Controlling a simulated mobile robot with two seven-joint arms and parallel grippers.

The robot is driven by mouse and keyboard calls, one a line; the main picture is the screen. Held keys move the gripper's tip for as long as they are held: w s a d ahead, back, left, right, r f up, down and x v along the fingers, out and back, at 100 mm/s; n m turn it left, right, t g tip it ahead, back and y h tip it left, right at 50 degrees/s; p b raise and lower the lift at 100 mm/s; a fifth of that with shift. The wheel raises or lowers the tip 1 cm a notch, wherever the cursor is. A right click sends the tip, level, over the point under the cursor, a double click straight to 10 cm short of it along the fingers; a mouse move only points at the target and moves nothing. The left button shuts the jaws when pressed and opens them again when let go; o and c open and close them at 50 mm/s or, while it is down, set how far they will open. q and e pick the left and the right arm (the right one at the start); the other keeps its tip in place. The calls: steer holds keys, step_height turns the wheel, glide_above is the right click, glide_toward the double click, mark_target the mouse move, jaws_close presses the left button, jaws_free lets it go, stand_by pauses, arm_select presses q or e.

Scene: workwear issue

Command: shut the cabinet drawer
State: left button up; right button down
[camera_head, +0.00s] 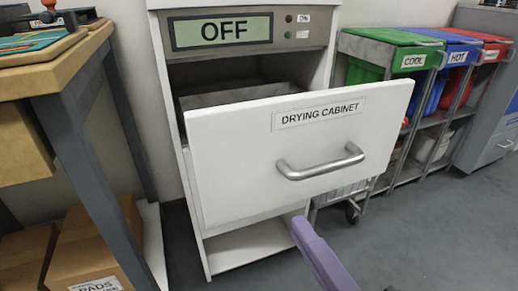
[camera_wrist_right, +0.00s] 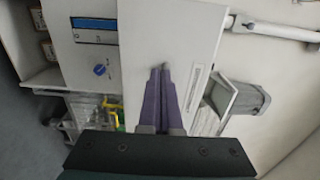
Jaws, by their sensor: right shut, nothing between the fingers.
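The drying cabinet (camera_head: 326,75) is white, with a grey top panel and a sign reading OFF. Its drawer (camera_head: 235,150) is pulled out, and the dark gap behind its front shows the grey inside. The drawer front carries the label DRYING CABINET and a grey bar handle (camera_head: 322,166). My right gripper (camera_head: 303,226) shows as a purple finger in front of the drawer, below the handle. In the right wrist view its two purple fingers (camera_wrist_right: 162,70) are together and empty, before a white panel. I cannot tell whether they touch it. My left gripper is out of view.
A workbench (camera_head: 40,75) stands at the left with cardboard boxes (camera_head: 95,250) beneath. At the right stand green, blue and red lidded bins (camera_head: 395,52) in a grey frame, beside a grey cabinet (camera_head: 490,120). Floor (camera_head: 430,235) is free at the front right.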

mark_target(264, 176)
steer(key=b+x, duration=0.1)
steer(key=x, duration=0.7)
steer(key=shift+w+a+b, duration=0.1)
steer(key=shift+w+b, duration=0.2)
steer(key=shift+w, duration=0.05)
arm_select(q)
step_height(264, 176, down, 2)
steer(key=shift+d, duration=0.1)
arm_select(e)
steer(key=shift+f, duration=0.1)
